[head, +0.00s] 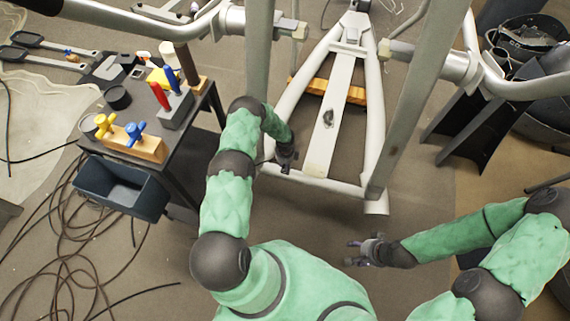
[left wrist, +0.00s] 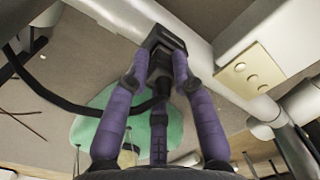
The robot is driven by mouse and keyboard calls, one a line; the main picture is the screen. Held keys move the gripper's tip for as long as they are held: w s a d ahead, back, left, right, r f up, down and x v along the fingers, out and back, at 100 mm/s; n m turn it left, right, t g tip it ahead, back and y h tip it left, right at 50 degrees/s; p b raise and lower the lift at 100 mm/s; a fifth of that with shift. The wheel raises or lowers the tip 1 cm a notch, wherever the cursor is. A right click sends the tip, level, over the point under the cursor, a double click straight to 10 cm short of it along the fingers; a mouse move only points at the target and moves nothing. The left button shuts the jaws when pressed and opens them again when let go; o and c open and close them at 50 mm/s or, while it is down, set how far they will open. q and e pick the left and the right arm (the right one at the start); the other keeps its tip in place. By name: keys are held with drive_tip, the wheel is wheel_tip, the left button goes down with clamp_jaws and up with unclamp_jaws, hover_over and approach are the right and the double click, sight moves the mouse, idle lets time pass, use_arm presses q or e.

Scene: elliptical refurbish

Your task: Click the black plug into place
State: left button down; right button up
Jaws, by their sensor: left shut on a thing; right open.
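The black plug (left wrist: 162,40) is between the purple fingers of my left gripper (left wrist: 162,75) in the left wrist view. A black cable (left wrist: 60,100) runs from the fingers off to the left. The plug's outer end is up against or just in front of the white frame bar (left wrist: 135,22); I cannot tell whether it is seated in it. In the head view my left gripper (head: 284,165) is at the near left corner of the white elliptical frame (head: 318,180), and the plug is too small to make out. My right gripper (head: 361,253) is open and empty above the floor.
A dark tool cart (head: 185,155) with a blue-grey bin (head: 122,188) stands to the left. Brown cables (head: 55,240) lie on the floor. A grey upright (head: 415,95) rises right of the frame's middle. The floor between my two grippers is clear.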

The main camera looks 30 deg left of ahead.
use_arm(q)
drive_tip(key=shift+f, duration=0.15)
drive_tip(key=c, duration=1)
unclamp_jaws()
drive_tip(key=shift+o, duration=0.2)
wheel_tip(320, 180, up, 12)
drive_tip(key=shift+s+d, duration=0.1)
drive_tip(key=s+d+r+n+h+p, duration=0.3)
drive_tip(key=s+d+n, duration=0.3)
drive_tip(key=d, duration=0.5)
drive_tip(key=s+d+r+n+p, duration=0.2)
drive_tip(key=s+d+r+n, duration=0.3)
drive_tip(key=s+n, duration=0.3)
drive_tip(key=s+d+r+n+h+p, duration=0.1)
drive_tip(key=s+d+r+n+p, duration=0.1)
drive_tip(key=s+d+r+n, duration=0.4)
drive_tip(key=s+d+n, duration=0.1)
drive_tip(key=s+n, duration=0.2)
drive_tip(key=s, duration=0.1)
drive_tip(key=shift+s, duration=0.2)
